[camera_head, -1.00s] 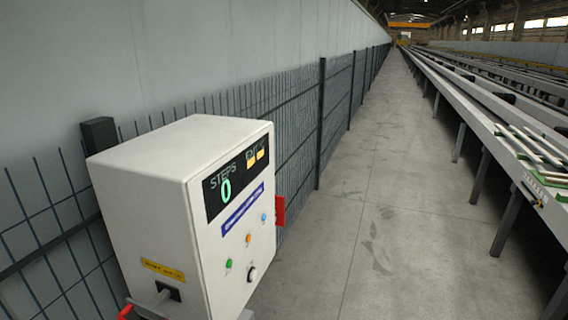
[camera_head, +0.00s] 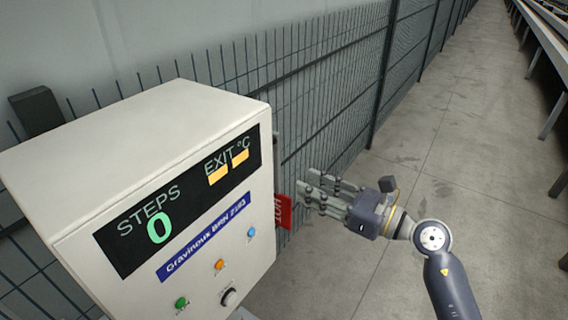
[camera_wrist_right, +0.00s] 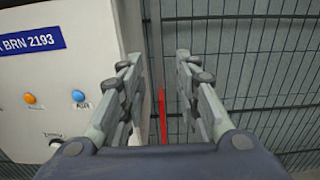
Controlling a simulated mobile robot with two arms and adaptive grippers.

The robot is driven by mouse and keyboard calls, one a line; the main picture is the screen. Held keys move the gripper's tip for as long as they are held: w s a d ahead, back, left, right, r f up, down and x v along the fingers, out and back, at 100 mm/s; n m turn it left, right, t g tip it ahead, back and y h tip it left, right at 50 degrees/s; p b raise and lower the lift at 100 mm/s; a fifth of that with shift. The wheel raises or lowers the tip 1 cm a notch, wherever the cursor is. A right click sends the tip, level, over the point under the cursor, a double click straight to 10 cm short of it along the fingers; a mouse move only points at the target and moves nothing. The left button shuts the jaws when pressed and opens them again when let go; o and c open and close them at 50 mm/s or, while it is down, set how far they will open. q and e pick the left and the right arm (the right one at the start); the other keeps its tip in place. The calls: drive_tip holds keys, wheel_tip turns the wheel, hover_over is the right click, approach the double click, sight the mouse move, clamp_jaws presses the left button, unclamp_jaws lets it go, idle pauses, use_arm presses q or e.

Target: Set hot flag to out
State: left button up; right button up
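The red hot flag (camera_head: 284,212) sticks out from the right side of the white control box (camera_head: 140,150), with part of the word HOT showing. In the right wrist view the flag (camera_wrist_right: 162,117) is a thin red upright edge between my fingers. My right gripper (camera_head: 304,190) is open, its fingers pointing left towards the flag, close to it in the head view. The right wrist view shows the open fingers (camera_wrist_right: 155,65) with a gap between them and nothing gripped. Whether a finger touches the flag I cannot tell. My left gripper is not in view.
The box front has a display (camera_head: 178,200) reading STEPS 0 and EXIT °C, a blue label, green, orange and blue buttons, and a dark knob (camera_head: 228,297). A wire fence (camera_head: 330,100) runs behind. The concrete floor (camera_head: 400,160) to the right is clear.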

sight(279, 173)
drive_tip(key=x, duration=0.1)
drive_tip(key=p+x, duration=0.1)
drive_tip(key=x, duration=0.3)
drive_tip(key=shift+s+a+r+p, duration=0.1)
drive_tip(key=shift+a+r+p, duration=0.2)
drive_tip(key=shift+p, duration=0.05)
drive_tip(key=p+x, duration=0.1)
drive_tip(key=x, duration=0.2)
drive_tip(key=shift+w+a+f, duration=0.1)
drive_tip(key=shift+w+f, duration=0.05)
drive_tip(key=shift+w, duration=0.15)
drive_tip(key=shift+w+a, duration=0.2)
drive_tip(key=shift+a, duration=0.15)
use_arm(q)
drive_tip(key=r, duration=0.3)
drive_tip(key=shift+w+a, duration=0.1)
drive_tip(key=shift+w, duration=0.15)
use_arm(e)
drive_tip(key=shift+f, duration=0.1)
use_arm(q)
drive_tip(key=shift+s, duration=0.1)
use_arm(e)
clamp_jaws()
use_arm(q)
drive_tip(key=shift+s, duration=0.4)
